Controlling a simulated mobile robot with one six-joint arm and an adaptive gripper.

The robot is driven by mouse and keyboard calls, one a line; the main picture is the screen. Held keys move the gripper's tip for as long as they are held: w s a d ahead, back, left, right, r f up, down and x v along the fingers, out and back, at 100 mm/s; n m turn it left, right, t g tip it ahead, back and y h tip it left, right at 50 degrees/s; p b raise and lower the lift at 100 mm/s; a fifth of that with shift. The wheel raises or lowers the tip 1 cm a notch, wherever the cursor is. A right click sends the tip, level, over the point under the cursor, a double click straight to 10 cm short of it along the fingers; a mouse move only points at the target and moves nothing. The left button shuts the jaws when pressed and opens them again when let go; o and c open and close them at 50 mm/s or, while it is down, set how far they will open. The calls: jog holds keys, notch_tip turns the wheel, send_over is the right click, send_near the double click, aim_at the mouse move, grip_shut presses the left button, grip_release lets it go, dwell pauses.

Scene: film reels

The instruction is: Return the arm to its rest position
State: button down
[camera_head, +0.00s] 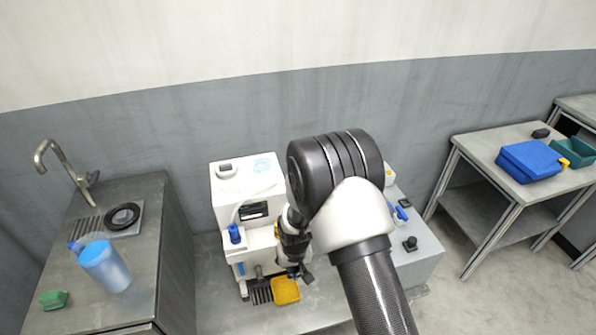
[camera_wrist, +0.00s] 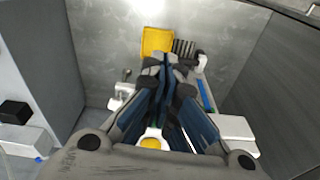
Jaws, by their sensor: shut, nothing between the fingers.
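My arm reaches forward over the bench in the head view. My gripper (camera_head: 302,275) hangs low in front of the white machine (camera_head: 236,185), partly hidden by my own wrist. In the wrist view the fingers of my gripper (camera_wrist: 168,62) are together with nothing between them. A yellow tray (camera_head: 286,291) lies on the bench beside the gripper in the head view. The yellow tray also shows in the wrist view (camera_wrist: 157,42), just beyond the fingertips. I cannot tell whether the gripper touches anything.
A dark grille (camera_head: 261,292) lies by the machine's foot. A grey control box (camera_head: 420,250) stands right of my arm. At left, a sink counter holds a blue jug (camera_head: 105,266) and a green block (camera_head: 54,300). A blue case (camera_head: 531,161) is on the right table. Space above the bench is open.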

jog(key=s+d+r+t, duration=0.1)
jog(key=s+d+r, duration=0.15)
jog(key=r, duration=0.65)
jog(key=s+d+r+m, duration=0.1)
jog(key=d+r, duration=0.2)
jog(key=r, duration=0.7)
jog(key=s+d+r+t, duration=0.1)
jog(key=s+d+r, duration=0.15)
jog(key=r, duration=0.65)
jog(key=s+d+r, duration=0.3)
jog(key=s+r, duration=0.2)
jog(key=s, duration=0.4)
jog(key=s+d+r+m+t, duration=0.1)
jog(key=s+d+r, duration=0.3)
jog(key=s, duration=0.6)
jog(key=shift+s+d+r, duration=0.15)
jog(key=shift+d+r, duration=0.15)
jog(key=shift+r, duration=0.25)
jog(key=c, duration=2.3)
grip_release()
